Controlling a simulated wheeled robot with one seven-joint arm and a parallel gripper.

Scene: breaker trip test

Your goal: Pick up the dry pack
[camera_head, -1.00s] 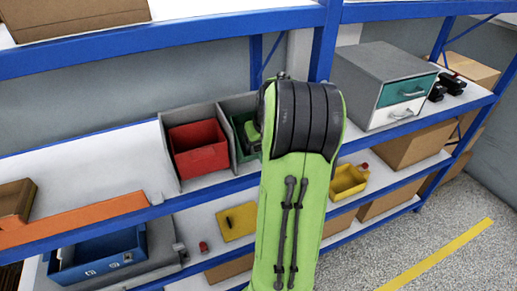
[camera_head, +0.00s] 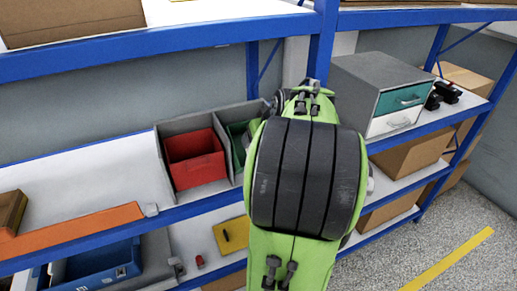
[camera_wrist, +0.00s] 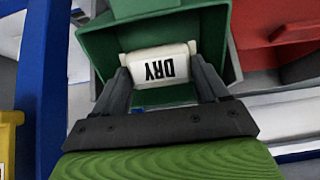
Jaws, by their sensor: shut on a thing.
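The dry pack (camera_wrist: 155,68) is a white block with "DRY" in black letters, upside down in the wrist view. My gripper (camera_wrist: 157,82) is shut on it, with one dark finger on each side. The pack is in front of or within the green bin (camera_wrist: 97,50); I cannot tell whether it touches the bin. In the head view the green bin (camera_head: 236,133) shows only in part behind my arm, and my gripper and the pack are hidden there.
A red bin (camera_head: 195,160) stands left of the green bin in a grey divided holder. A grey drawer cabinet (camera_head: 370,90) is to the right. A blue shelf upright (camera_head: 322,45) is close to my arm. The white shelf at left has free room.

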